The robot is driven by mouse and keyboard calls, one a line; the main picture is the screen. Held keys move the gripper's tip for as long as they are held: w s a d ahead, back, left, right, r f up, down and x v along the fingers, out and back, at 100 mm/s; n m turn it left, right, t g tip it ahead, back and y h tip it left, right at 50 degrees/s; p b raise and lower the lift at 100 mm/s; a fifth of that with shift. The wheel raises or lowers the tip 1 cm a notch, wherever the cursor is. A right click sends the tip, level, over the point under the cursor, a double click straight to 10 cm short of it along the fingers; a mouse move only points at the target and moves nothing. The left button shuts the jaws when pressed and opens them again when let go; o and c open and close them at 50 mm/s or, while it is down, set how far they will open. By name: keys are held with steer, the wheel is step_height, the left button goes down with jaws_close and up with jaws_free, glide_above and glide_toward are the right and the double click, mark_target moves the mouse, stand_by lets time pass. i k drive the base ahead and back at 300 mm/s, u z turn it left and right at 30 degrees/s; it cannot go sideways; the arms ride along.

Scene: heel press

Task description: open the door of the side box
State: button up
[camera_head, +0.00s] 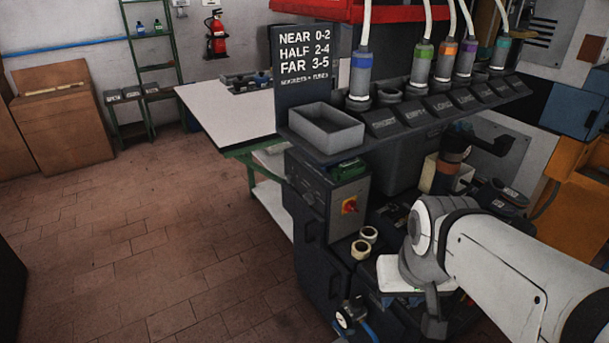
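A dark machine cabinet (312,225) stands in the middle, below the tool shelf. On its side is a grey switch panel (347,212) with a red and yellow rotary switch (350,206). I cannot tell for sure which part is the side box, and no open door shows. My white arm comes in from the lower right and ends at the grey wrist beside the machine. A dark part at the arm's end, likely my gripper (433,318), points down; its fingers cannot be made out. It is right of and below the switch panel, apart from it.
A shelf holds a grey tray (325,132), labelled slots and several hanging tools with coloured bands. Two pale rings (362,247) lie on the machine's ledge. A white-topped table (225,112) stands behind; a blue box (578,105) is at right. The tiled floor at left is clear.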

mark_target(296, 214)
steer(key=k, duration=1.25)
steer(key=u, duration=0.8)
steer(key=i, duration=1.75)
steer(key=z, duration=0.35)
